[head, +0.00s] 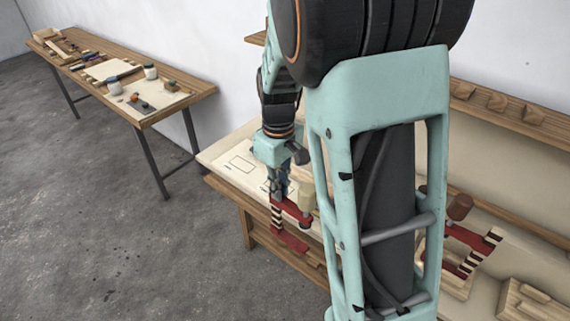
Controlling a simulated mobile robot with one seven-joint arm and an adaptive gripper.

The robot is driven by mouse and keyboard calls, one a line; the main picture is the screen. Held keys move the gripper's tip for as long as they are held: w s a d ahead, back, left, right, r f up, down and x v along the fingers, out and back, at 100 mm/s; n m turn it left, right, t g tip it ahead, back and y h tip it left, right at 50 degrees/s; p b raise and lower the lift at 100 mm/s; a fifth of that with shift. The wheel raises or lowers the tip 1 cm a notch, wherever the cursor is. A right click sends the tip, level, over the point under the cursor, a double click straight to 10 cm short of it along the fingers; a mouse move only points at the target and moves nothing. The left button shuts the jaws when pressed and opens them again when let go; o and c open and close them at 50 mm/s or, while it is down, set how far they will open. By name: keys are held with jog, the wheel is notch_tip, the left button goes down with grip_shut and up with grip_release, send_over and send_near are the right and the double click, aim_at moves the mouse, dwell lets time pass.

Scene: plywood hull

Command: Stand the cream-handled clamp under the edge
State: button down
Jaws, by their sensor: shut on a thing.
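The clamp with the cream handle (306,196) has red jaws (290,240) and a bar striped dark and cream. It hangs upright at the front edge of the workbench (228,183), with its lower red jaw below the bench top's level. My gripper (279,187) is above it, shut on the clamp's upper part. The exact grip is small and partly hidden. I cannot tell whether the clamp touches the bench edge. My own arm covers the middle of the bench.
A second red clamp with a brown handle (460,206) lies on the bench at right, near wooden blocks (530,300). A ledge with wooden pieces (495,102) runs behind. A side table (190,97) with jars and tools stands at far left. The grey floor between is clear.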

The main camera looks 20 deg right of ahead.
jog(key=r+n, duration=0.2)
jog(key=s+r+n, duration=0.1)
jog(key=r+n, duration=0.1)
jog(key=n, duration=0.1)
jog(key=r+n, duration=0.1)
jog(key=n, duration=0.2)
jog(key=shift+s+r+b, duration=0.35)
jog(key=shift+r+b, duration=0.05)
jog(key=s+r+n+b, duration=0.1)
jog(key=s+r+n, duration=0.2)
jog(key=r+n, duration=0.5)
notch_tip(320, 180, down, 21)
jog(key=n+b, duration=0.2)
jog(key=b, duration=1.3)
jog(key=shift+s+d+f, duration=0.15)
jog(key=shift+d+f, duration=0.05)
jog(key=shift+d, duration=0.05)
jog(key=shift+w+d+b, duration=0.25)
jog(key=shift+d+b, duration=0.05)
jog(key=shift+d, duration=0.1)
jog(key=shift+w+d, duration=0.6)
jog(key=shift+d, duration=0.25)
jog(key=shift+w+d, duration=0.6)
jog(key=shift+d, duration=0.2)
jog(key=shift+w+d, duration=0.1)
jog(key=shift+w+d, duration=0.7)
jog(key=shift+d, duration=0.3)
jog(key=shift+w+d, duration=0.65)
jog(key=shift+d, duration=0.3)
